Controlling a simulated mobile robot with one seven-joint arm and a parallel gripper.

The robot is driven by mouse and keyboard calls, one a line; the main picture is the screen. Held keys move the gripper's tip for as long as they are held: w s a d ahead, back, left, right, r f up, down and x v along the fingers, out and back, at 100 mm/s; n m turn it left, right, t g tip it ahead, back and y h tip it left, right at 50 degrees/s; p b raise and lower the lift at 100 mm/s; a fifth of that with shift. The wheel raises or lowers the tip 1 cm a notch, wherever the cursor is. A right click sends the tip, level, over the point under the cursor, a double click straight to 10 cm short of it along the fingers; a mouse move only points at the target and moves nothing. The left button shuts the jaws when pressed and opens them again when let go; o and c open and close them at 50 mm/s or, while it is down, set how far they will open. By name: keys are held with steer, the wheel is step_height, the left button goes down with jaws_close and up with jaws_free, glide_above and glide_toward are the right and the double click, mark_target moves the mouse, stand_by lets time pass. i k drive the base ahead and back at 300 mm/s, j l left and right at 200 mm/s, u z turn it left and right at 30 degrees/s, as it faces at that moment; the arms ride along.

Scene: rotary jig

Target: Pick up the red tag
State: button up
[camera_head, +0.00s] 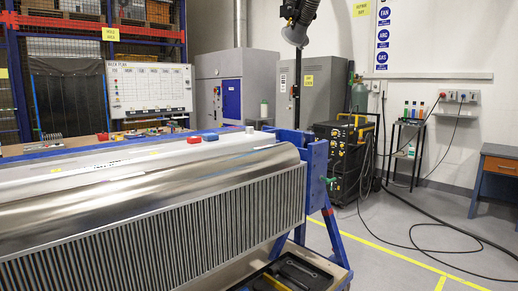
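A small red block-like piece (194,140) sits on the pale top of the large machine behind the curved metal cover; it may be the red tag, but it is too small to be sure. A blue piece (210,137) lies close to its right. Another small red piece (103,136) shows further left, near a bench with small items. My gripper is not in view.
A large curved metal cover (150,185) with a ribbed front, on a blue frame (316,175), fills the lower left. A black tool tray (300,273) lies below it. Cables (440,245) run over the floor at right. A black welding cart (345,150) stands behind.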

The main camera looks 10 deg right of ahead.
mark_target(196, 139)
steer(key=i+l, duration=0.2)
steer(key=i, duration=0.2)
steer(key=i+l+z, duration=0.15)
steer(key=i, duration=1.15)
